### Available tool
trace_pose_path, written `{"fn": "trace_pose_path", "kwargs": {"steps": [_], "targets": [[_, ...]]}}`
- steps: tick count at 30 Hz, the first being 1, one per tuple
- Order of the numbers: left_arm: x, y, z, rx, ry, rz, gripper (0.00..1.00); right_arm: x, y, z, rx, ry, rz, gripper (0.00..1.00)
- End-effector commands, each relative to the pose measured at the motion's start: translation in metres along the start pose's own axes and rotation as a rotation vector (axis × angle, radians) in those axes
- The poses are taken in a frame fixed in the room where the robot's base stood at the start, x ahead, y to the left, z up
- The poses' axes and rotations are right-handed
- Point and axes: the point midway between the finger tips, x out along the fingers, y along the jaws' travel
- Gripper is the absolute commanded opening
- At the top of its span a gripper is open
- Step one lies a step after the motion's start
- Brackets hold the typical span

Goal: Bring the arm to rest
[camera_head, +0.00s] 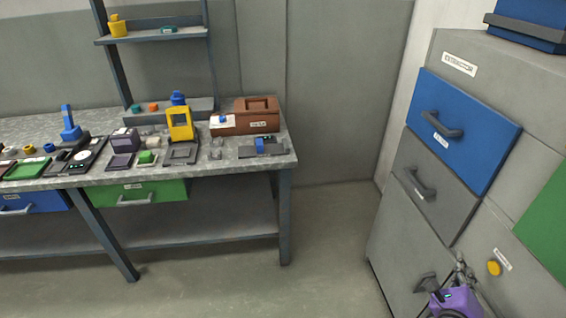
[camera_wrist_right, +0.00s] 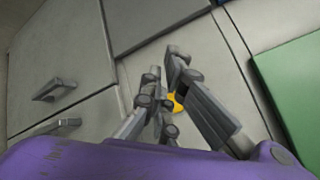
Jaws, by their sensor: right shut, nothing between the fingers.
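My right gripper (camera_head: 461,266) is at the lower right of the head view, on a purple wrist, in front of the grey cabinet (camera_head: 400,235). In the right wrist view its fingers (camera_wrist_right: 164,62) are close together with nothing held between them. A yellow knob (camera_head: 494,268) on the cabinet front is to the right of the gripper in the head view. In the wrist view the knob (camera_wrist_right: 176,103) is partly hidden behind the fingers. My left gripper is not in view.
The cabinet has a blue drawer (camera_head: 468,130), a grey drawer (camera_head: 432,185) and a green panel (camera_head: 548,215). A workbench (camera_head: 225,167) with several tools and a brown toolbox (camera_head: 258,115) stands at left. The floor (camera_head: 325,235) between them is clear.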

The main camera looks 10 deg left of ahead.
Motion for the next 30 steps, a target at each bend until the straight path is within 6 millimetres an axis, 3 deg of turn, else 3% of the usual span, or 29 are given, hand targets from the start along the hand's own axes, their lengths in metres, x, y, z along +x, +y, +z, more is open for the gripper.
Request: {"fn": "trace_pose_path", "kwargs": {"steps": [6,8,11,14,16,20,23,28,29,30], "targets": [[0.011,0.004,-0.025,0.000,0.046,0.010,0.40,0.000,0.000,0.000,0.000,0.000,0.000,0.00],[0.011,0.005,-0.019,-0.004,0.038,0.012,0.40,0.000,0.001,0.001,0.063,-0.001,0.002,0.00],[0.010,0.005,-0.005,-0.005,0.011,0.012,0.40,0.000,0.009,0.001,0.325,0.014,0.038,0.00],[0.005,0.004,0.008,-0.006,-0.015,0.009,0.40,-0.004,0.024,0.008,0.735,0.062,0.099,0.00],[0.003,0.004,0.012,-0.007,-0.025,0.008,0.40,-0.019,0.040,0.005,1.049,0.135,0.141,0.00],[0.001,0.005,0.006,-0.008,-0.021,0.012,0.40,-0.064,0.073,-0.007,1.652,0.339,0.178,0.00],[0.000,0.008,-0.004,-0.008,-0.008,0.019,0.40,-0.113,0.098,-0.018,2.131,0.552,0.140,0.00],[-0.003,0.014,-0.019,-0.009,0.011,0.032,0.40,-0.222,0.123,-0.035,2.955,0.988,-0.175,0.00],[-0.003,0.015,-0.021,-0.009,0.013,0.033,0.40,-0.242,0.124,-0.037,-2.845,-0.977,0.244,0.00],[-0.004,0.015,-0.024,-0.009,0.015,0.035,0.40,-0.267,0.124,-0.041,-2.672,-0.942,0.323,0.00]]}}
